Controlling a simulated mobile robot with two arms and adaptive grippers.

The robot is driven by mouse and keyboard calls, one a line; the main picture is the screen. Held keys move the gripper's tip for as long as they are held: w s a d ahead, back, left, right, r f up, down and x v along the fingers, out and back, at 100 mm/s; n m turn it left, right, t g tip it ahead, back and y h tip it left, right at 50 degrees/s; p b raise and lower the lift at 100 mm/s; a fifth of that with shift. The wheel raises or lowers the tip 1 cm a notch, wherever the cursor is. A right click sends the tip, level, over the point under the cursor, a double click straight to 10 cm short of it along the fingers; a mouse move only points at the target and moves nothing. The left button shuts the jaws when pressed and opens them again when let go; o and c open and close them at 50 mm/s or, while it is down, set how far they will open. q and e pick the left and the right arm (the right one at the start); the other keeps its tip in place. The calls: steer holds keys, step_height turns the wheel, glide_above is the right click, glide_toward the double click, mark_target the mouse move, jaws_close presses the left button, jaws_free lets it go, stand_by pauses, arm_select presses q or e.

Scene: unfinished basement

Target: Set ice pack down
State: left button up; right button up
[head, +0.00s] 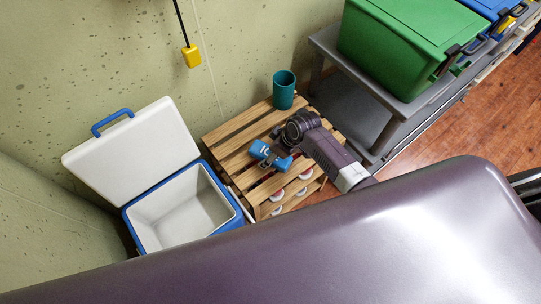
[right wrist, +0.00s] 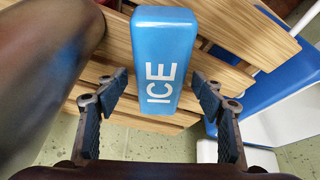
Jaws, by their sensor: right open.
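The blue ice pack (head: 263,151) lies on a wooden slatted crate (head: 237,136) in the head view. In the right wrist view the ice pack (right wrist: 160,58) shows its white "ICE" lettering, with slats of the crate (right wrist: 222,72) under and around it. My right gripper (head: 277,157) is over the crate at the ice pack. In the right wrist view its two fingers (right wrist: 156,92) stand apart on either side of the ice pack, with gaps between them and it. My left gripper is not in view.
An open blue and white cooler (head: 190,207), empty inside, stands left of the crate. A teal cup (head: 284,90) stands at the crate's back corner. A grey shelf (head: 327,42) with a green bin (head: 400,38) is at the right. A yellow pull handle (head: 192,56) hangs by the wall.

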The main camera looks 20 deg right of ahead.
steer(key=c, duration=1.7)
steer(key=shift+w+r, duration=0.1)
step_height(320, 180, up, 34)
steer(key=m+t+h+p, duration=0.1)
steer(key=m+p, duration=0.1)
steer(key=m, duration=0.1)
steer(key=s+d+r+m+h, duration=0.2)
steer(key=s+d+r+m, duration=0.2)
steer(key=s+r+m, duration=0.1)
steer(key=shift+v, duration=1.2)
steer(key=shift+d, duration=0.1)
